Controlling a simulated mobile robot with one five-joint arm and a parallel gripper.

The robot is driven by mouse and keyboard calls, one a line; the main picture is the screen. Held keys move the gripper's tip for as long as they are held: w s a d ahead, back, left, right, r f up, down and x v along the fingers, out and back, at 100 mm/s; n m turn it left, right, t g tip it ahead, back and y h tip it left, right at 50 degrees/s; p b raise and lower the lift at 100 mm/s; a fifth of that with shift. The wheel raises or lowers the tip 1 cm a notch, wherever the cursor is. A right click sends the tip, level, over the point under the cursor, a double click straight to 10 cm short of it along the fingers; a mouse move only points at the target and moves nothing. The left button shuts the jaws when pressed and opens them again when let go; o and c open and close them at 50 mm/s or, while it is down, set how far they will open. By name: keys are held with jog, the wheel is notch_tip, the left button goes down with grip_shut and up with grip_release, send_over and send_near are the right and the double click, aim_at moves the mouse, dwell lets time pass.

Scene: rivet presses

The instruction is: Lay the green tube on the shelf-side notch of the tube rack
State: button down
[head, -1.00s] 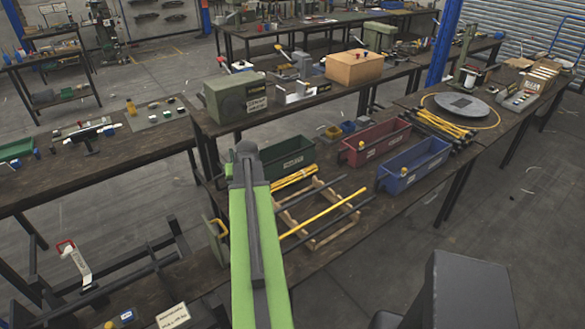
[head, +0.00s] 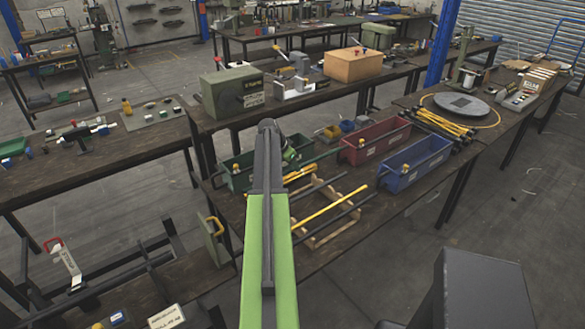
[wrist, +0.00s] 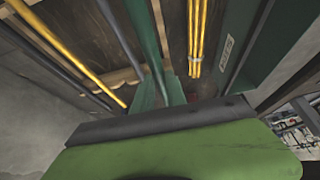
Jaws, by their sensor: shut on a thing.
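My gripper (head: 290,155) shows partly behind my arm in the head view, shut on the dark green tube (head: 325,156). The tube sticks out to the right, above the table and near the green bin. The rack's wood also shows in the wrist view (wrist: 122,76). The tube looks apart from the rack.
The green bin (head: 238,183) is left behind the rack, beside a yellow tube bundle (wrist: 196,40). A red bin (head: 375,142) and a blue bin (head: 415,163) stand to the right. A grey-green box (head: 232,94) is on the table behind.

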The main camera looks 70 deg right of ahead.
notch_tip(320, 180, down, 10)
jog(key=b, duration=0.9)
jog(key=shift+w+b, duration=0.15)
jog(key=shift+b, duration=0.15)
jog(key=shift+r, duration=0.1)
jog(key=c, duration=1.3)
grip_release()
jog(key=shift+r, duration=0.1)
jog(key=p+v, duration=1.5)
jog(key=v, duration=0.2)
jog(key=shift+a+r+p, duration=0.1)
jog(key=shift+r+p, duration=0.1)
jog(key=shift+p, duration=0.1)
jog(key=shift+w+f, duration=0.1)
jog(key=shift+f, duration=0.05)
